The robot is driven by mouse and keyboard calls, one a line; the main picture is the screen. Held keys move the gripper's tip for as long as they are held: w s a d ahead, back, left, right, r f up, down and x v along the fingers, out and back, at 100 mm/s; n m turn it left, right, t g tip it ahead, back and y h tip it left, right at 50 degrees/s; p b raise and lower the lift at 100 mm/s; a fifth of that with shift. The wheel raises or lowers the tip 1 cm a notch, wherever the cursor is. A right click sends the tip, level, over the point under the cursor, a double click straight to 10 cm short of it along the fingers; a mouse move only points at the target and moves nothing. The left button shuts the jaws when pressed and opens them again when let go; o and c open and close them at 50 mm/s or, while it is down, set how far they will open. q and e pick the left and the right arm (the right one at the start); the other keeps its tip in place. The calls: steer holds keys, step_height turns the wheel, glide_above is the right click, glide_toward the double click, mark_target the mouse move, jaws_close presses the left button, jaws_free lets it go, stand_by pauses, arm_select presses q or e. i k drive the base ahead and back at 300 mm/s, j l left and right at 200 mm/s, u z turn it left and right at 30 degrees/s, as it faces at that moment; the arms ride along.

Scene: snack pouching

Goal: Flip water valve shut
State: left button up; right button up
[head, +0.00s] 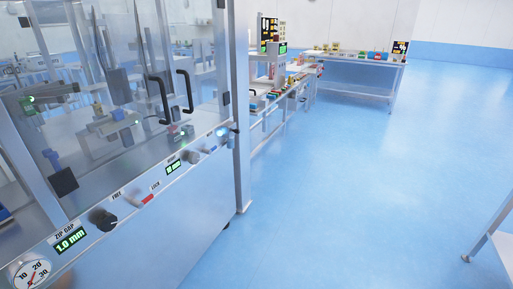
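A long machine with clear panels fills the left side, with a slanted control strip (130,205) along its front. At the strip's far right end is a small blue handle (211,149), perhaps the water valve; its label is too small to read. A pale blue glow (222,132) shows just above it. Whether the valve is open or shut cannot be told. Neither of my grippers is in view.
The strip also carries a pressure gauge (32,273), a "1.0 mm" display (70,242), a black knob (103,219), a red-tipped FREE/LOCK lever (146,200) and a grey knob (192,157). Black door handles (186,91) stick out.

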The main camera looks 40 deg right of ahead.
mark_target(206, 151)
steer(key=z, duration=1.05)
